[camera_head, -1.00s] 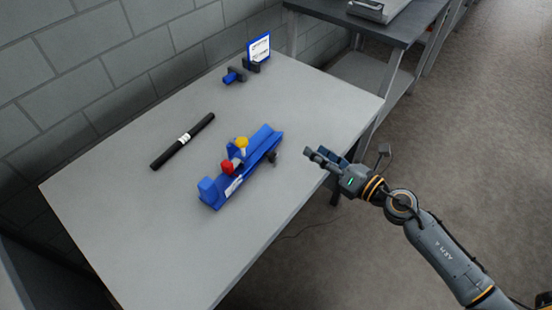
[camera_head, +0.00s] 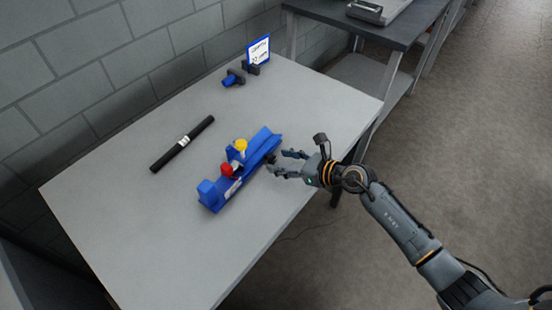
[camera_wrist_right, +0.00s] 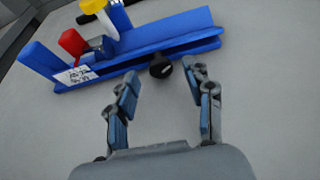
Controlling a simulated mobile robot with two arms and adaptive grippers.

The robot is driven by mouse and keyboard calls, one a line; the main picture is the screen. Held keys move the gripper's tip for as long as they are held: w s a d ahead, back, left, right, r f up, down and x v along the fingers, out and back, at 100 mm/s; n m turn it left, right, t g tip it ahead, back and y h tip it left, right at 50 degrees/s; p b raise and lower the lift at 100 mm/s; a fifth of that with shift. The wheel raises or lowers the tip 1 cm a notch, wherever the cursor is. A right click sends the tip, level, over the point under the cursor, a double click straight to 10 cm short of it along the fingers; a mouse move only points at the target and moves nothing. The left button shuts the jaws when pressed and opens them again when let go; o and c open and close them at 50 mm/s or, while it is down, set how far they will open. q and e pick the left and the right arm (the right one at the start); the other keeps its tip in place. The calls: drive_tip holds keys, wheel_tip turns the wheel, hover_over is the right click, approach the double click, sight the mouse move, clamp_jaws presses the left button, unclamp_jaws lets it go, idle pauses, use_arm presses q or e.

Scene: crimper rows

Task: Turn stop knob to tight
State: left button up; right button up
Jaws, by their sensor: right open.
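The blue fixture (camera_head: 215,194) lies on the table, with a red knob (camera_head: 226,169) and a yellow knob (camera_head: 241,145) on it. A small black knob sits on its near side; it shows clearly in the right wrist view (camera_wrist_right: 161,67), with a pale mark on its face. I cannot read the mark. My right gripper (camera_head: 277,162) is open beside the black knob. In the right wrist view its fingers (camera_wrist_right: 163,82) point at the fixture, with the knob just ahead and between their tips, apparently not gripped. My left gripper is not in view.
A black rod (camera_head: 183,143) with a white label lies behind the fixture on the grey table (camera_head: 130,230). A blue clamp-like part (camera_head: 233,77) and a blue-framed sign (camera_head: 259,50) stand at the far end. A darker bench (camera_head: 390,24) is beyond.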

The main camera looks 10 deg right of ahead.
drive_tip(key=shift+x, duration=1.35)
clamp_jaws()
drive_tip(key=shift+w+d+m+g+y+b, duration=0.15)
drive_tip(key=shift+m+g+y+b, duration=0.3)
drive_tip(key=shift+m, duration=0.55)
unclamp_jaws()
drive_tip(key=v, duration=1.1)
drive_tip(key=shift+f, duration=0.1)
drive_tip(key=shift+s+d+r, duration=0.25)
drive_tip(key=shift+s+d, duration=0.1)
drive_tip(key=shift+d, duration=0.05)
